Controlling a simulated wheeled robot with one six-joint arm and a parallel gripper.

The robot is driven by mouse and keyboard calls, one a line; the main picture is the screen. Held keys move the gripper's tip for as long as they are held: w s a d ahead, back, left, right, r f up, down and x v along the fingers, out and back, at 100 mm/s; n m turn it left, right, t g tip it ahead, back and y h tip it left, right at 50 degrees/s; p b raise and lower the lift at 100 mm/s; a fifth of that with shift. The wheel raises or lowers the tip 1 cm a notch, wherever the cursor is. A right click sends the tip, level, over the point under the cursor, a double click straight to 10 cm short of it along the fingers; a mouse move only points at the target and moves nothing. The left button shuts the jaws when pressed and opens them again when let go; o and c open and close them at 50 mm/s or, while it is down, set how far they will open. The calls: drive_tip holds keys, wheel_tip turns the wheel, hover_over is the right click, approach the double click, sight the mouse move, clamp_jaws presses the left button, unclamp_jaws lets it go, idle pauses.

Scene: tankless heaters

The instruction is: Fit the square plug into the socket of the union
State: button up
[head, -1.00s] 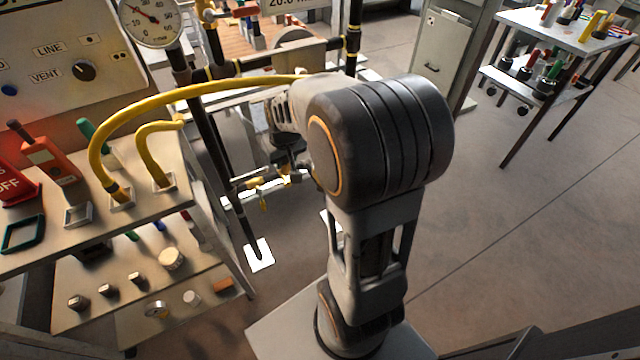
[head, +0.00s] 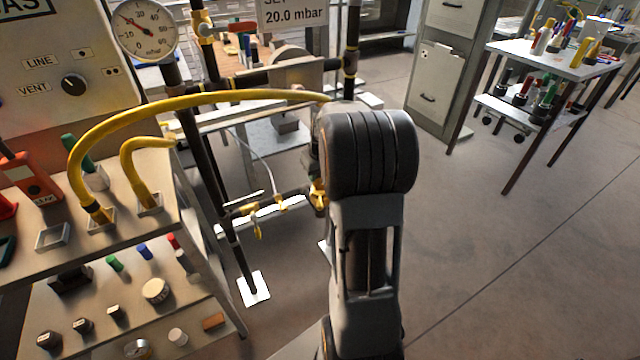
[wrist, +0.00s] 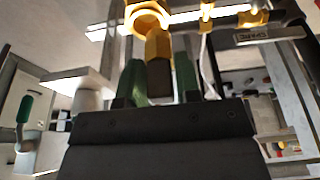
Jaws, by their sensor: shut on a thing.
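In the wrist view a yellow square plug (wrist: 158,48) with a darker lower part sits between the two green fingers of my gripper (wrist: 160,78), which is shut on it. Just beyond the plug's far end is a yellow round ring with an open middle, which looks like the socket of the union (wrist: 147,16). The plug's end appears close to the ring's lower edge; I cannot tell whether they touch. In the head view my arm hides the gripper and plug. A yellow fitting (head: 318,194) on the low pipe is partly hidden behind the arm.
A black pipe frame with yellow fittings (head: 258,207) stands ahead. A yellow hose (head: 190,98) arches from the left bench across to behind my arm. A pressure gauge (head: 146,30) is at upper left. A table with tools (head: 515,50) stands at right; the floor there is clear.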

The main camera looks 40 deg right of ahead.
sight(320, 182)
drive_tip(key=shift+w+d+f, duration=0.25)
drive_tip(key=shift+d+f, duration=0.35)
drive_tip(key=shift+f, duration=0.15)
wheel_tip(320, 182, down, 3)
drive_tip(key=shift+f+b, duration=0.1)
drive_tip(key=shift+b, duration=0.4)
clamp_jaws()
drive_tip(key=shift+s+f, duration=0.15)
drive_tip(key=shift+f, duration=0.05)
drive_tip(key=o, duration=0.7)
unclamp_jaws()
drive_tip(key=shift+f, duration=0.1)
drive_tip(key=o, duration=0.3)
